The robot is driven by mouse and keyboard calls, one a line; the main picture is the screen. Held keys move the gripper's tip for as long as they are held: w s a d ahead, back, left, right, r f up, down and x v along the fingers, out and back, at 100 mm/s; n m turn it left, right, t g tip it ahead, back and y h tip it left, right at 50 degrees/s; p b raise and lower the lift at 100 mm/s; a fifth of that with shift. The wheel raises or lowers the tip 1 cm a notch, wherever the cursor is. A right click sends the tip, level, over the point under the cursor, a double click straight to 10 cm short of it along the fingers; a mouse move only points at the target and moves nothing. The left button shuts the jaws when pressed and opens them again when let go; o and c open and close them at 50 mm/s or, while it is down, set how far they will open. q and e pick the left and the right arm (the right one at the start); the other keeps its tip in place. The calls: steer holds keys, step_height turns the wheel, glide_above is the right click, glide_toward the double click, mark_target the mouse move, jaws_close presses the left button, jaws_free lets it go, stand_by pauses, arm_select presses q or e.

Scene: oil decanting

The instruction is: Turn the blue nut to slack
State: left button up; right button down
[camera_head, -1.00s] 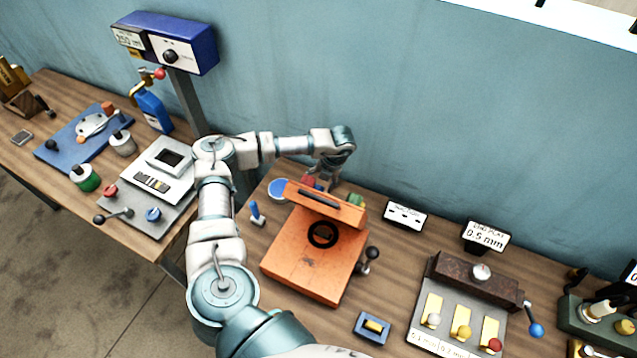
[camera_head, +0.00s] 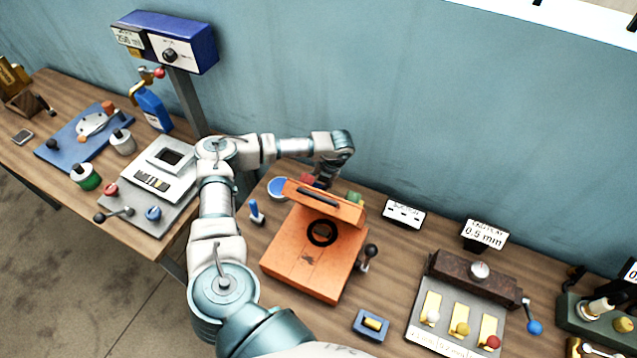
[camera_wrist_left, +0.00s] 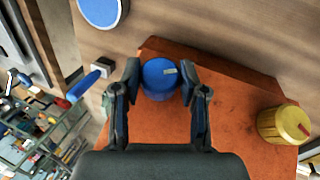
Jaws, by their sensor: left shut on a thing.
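The blue nut (camera_wrist_left: 159,82) is a round blue knob with a small pale mark on its top, on an orange surface (camera_wrist_left: 225,85) in the left wrist view. My left gripper (camera_wrist_left: 160,68) is shut on it, one finger on each side. In the head view my left gripper (camera_head: 324,178) reaches down behind the orange block (camera_head: 290,255). The blue nut is hidden there. A yellow knob (camera_wrist_left: 284,124) with a red mark stands on the same orange surface, right of the nut. My right gripper is not in view.
A blue round disc (camera_head: 279,188) and a small blue lever (camera_head: 256,212) are left of the orange block. A black-knobbed lever (camera_head: 370,254) sticks out at its right. Two small signs (camera_head: 404,213) (camera_head: 485,235) stand behind at the right.

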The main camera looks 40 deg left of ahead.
arm_select(q)
steer(key=n+g+y, duration=0.2)
steer(key=y, duration=0.1)
steer(key=shift+w+d+f, duration=0.1)
steer(key=shift+d, duration=0.15)
steer(key=shift+n+g+y+p, duration=0.4)
steer(key=shift+g+y+p, duration=0.15)
steer(key=shift+y, duration=0.15)
steer(key=shift+n+g+y+p, duration=0.25)
steer(key=shift+n+y+p, duration=0.05)
steer(key=shift+p, duration=0.15)
steer(key=shift+d+f, duration=0.1)
steer(key=o, duration=1.1)
steer(key=shift+w, duration=0.1)
steer(key=shift+o, duration=0.2)
